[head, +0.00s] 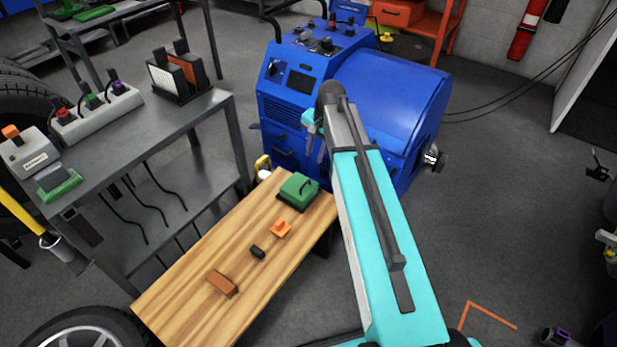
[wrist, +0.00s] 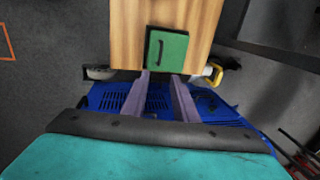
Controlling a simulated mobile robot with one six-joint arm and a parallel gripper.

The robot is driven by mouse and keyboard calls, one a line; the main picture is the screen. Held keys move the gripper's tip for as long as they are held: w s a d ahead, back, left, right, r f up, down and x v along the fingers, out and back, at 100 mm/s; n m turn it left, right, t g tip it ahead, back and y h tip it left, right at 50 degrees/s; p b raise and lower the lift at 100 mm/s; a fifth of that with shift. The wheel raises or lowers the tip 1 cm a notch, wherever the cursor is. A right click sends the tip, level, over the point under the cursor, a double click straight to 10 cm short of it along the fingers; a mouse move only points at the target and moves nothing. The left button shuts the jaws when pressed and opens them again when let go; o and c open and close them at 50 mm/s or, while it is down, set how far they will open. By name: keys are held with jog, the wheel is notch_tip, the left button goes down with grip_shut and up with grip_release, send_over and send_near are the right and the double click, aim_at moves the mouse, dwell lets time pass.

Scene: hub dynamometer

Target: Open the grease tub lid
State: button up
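The grease tub appears to be the green box at the far end of the wooden bench; its green lid (head: 299,189) has a dark bar handle on top and looks closed. In the wrist view the lid (wrist: 172,50) is seen from above, with the handle near its left side. My gripper (wrist: 162,76) has its two fingers apart with nothing between them. The fingertips appear just short of the lid's near edge in that view, apart from it. In the head view my gripper is mostly hidden by my arm, above and behind the tub by the blue machine.
The wooden bench (head: 200,297) also holds an orange piece (head: 281,228), a small black block (head: 257,252) and a brown block (head: 222,283). The blue dynamometer (head: 390,100) stands behind the bench end. A grey metal table (head: 130,140) is at left.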

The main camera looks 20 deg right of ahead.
aim_at(308, 181)
jog(key=shift+w+a+f+b, duration=0.1)
jog(key=shift+w+a+f, duration=0.25)
jog(key=shift+f, duration=1.9)
jog(key=shift+w+a+f+b, duration=0.2)
jog(key=shift+w+f, duration=0.1)
jog(key=shift+f, duration=2)
jog(key=shift+w+a+f+b, duration=0.1)
jog(key=shift+w+a+f, duration=0.25)
jog(key=shift+f, duration=1.9)
grip_shut()
jog(key=shift+d, duration=0.1)
